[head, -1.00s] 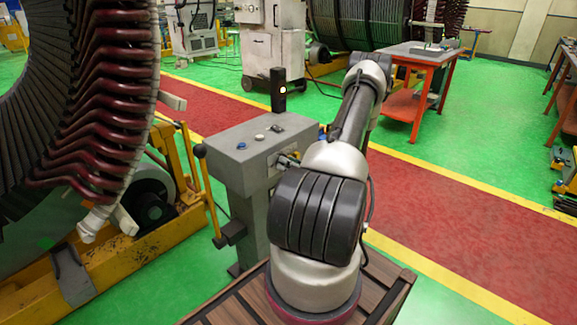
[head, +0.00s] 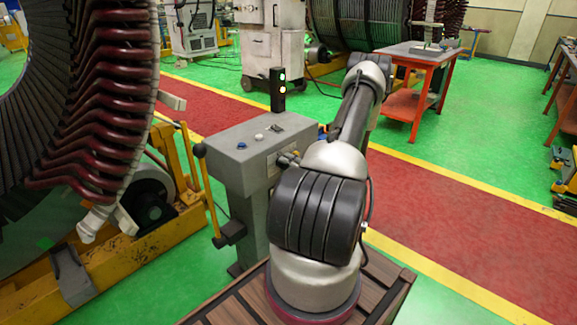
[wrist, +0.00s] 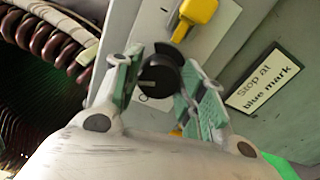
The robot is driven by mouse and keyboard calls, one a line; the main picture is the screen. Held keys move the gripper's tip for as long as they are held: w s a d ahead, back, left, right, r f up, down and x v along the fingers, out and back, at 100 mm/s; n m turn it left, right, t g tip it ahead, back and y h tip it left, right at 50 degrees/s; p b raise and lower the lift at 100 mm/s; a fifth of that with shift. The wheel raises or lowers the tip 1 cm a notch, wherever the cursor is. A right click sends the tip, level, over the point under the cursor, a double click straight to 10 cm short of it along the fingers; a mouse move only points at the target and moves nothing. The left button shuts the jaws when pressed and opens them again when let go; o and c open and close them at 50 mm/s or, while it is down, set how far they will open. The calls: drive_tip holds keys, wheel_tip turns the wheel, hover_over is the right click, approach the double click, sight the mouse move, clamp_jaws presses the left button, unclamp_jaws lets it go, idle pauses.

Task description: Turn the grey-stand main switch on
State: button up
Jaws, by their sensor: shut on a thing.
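The grey stand (head: 225,172) stands left of my arm in the head view. Its main switch, a black round knob (wrist: 158,78) with a pale mark, is on the stand's side panel in the wrist view. My gripper (wrist: 160,72) is shut on this knob, with one green-padded finger on each side. The knob is partly hidden by the fingers. A signal lamp (head: 278,90) on the stand shows a green light and a paler light below it. In the head view my gripper is mostly hidden by my arm.
A yellow part (wrist: 200,12) sits on the panel just above the knob. A "Stop at blue mark" label (wrist: 262,78) is to the right. The large stator (head: 85,115) stands left of the stand. An orange table (head: 415,70) stands behind, across the red walkway.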

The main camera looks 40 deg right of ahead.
drive_tip(key=shift+f+m, duration=0.15)
drive_tip(key=shift+m, duration=2.05)
drive_tip(key=o, duration=1)
drive_tip(key=s+d, duration=0.1)
drive_tip(key=s, duration=1.1)
